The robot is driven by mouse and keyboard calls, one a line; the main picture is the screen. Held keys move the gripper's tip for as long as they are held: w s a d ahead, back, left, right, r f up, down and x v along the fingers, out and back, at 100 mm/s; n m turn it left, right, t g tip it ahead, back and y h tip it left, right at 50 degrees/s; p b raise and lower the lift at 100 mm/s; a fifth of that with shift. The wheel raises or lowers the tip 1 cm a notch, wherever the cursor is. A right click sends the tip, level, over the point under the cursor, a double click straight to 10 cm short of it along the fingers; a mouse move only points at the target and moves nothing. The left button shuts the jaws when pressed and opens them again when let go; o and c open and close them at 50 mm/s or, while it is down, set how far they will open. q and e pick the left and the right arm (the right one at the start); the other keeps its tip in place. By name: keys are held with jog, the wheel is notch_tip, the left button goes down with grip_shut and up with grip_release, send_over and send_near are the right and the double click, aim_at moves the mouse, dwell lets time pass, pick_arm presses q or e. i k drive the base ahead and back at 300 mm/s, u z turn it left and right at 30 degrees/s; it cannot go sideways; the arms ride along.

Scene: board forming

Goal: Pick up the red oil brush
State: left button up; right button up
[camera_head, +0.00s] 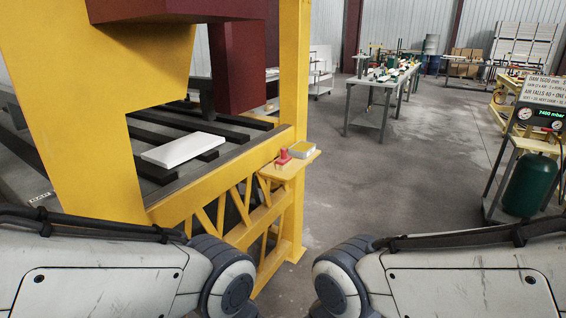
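A small red object (283,157), which looks like the red oil brush, stands on a small yellow side shelf (269,173) of the yellow press frame. It is too small to make out its bristles or handle clearly. A small yellow box with a pale top (302,149) is just to its right on the same shelf. My two arms come in from the lower left and lower right, with their rounded joints near the bottom middle. Neither gripper shows in this view, and both arms are well short of the shelf.
A white board (183,150) lies on the dark slats of the press bed, below a dark red press head (237,65). Grey floor right of the shelf is clear. A green tank (529,186) with a gauge panel stands at right, and a cluttered workbench (366,82) behind.

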aim_at(284, 162)
jog(key=u, duration=0.1)
jog(key=i, duration=0.65)
jog(key=z, duration=0.4)
jog(key=i, duration=1.5)
jog(key=z, duration=0.55)
